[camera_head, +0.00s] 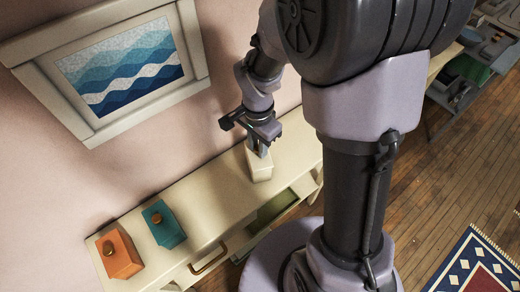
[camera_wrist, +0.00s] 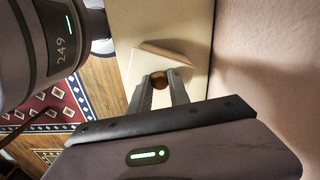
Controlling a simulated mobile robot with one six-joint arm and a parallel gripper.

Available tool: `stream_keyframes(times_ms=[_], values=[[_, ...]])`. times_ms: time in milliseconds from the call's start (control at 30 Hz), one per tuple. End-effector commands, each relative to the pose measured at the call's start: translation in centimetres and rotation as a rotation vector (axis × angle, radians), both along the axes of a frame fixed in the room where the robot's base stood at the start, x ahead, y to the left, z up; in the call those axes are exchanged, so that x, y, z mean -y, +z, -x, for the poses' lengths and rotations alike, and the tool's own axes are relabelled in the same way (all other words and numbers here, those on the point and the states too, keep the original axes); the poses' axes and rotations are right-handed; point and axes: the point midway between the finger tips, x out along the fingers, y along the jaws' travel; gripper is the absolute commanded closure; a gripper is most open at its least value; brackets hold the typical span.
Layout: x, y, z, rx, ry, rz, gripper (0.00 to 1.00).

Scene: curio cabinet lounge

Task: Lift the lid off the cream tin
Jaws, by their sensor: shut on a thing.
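The cream tin (camera_head: 259,172) stands on the pale cabinet top against the wall in the head view. My gripper (camera_head: 260,151) points down at it from above. In the wrist view my gripper (camera_wrist: 160,85) is shut on the round brass knob (camera_wrist: 158,76) of the cream lid (camera_wrist: 165,56), with one finger on each side. I cannot tell whether the lid rests on the tin or is apart from it. The tin's body is mostly hidden below the lid in the wrist view.
An orange tin (camera_head: 120,258) and a teal tin (camera_head: 166,230), each with a brass knob, stand at the cabinet's left end (camera_head: 205,225). A drawer (camera_head: 275,208) stands open below the cabinet top. A framed wave picture (camera_head: 120,68) hangs on the wall behind.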

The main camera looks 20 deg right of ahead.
Motion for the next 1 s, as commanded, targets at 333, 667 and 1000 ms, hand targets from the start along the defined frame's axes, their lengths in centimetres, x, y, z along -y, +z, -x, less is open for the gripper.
stream_keyframes(times_ms=[333, 667, 1000], values=[[0.0, 0.6, 0.0, 0.000, 0.000, 0.000, 1.00], [0.0, 1.7, 0.0, 0.001, 0.000, 0.000, 1.00], [0.0, 4.2, 0.0, 0.000, 0.000, 0.000, 1.00]])
